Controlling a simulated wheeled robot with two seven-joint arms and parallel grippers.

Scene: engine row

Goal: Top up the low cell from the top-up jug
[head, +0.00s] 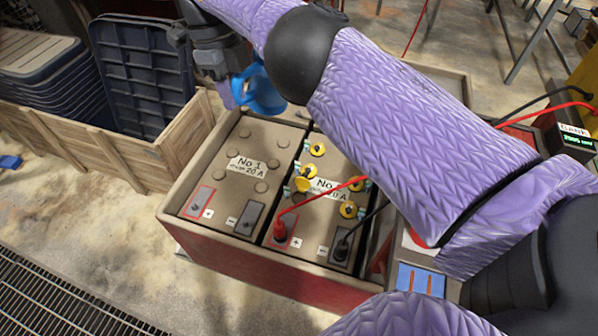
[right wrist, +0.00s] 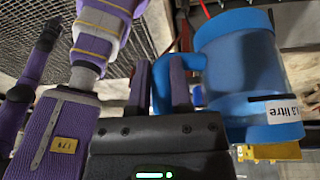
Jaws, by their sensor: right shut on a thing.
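My right gripper (head: 233,88) is at the top of the head view, shut on the handle of the blue top-up jug (head: 263,92). The jug is held above the back of battery No 1 (head: 225,185). In the right wrist view the jug (right wrist: 238,65) fills the right side, its handle between the fingers (right wrist: 160,85); its label is partly cut off and ends in "litre". The second battery (head: 318,215) has several yellow caps (head: 347,209) on top; its right part is hidden by my arm. I cannot tell which cell is low.
The batteries sit in a red-sided tray (head: 270,276). A red lead (head: 318,198) and a black lead (head: 362,221) clip to the second battery. A wooden crate (head: 85,150) with a dark blue lid stands left. A green-lit bank display (head: 577,140) is at right.

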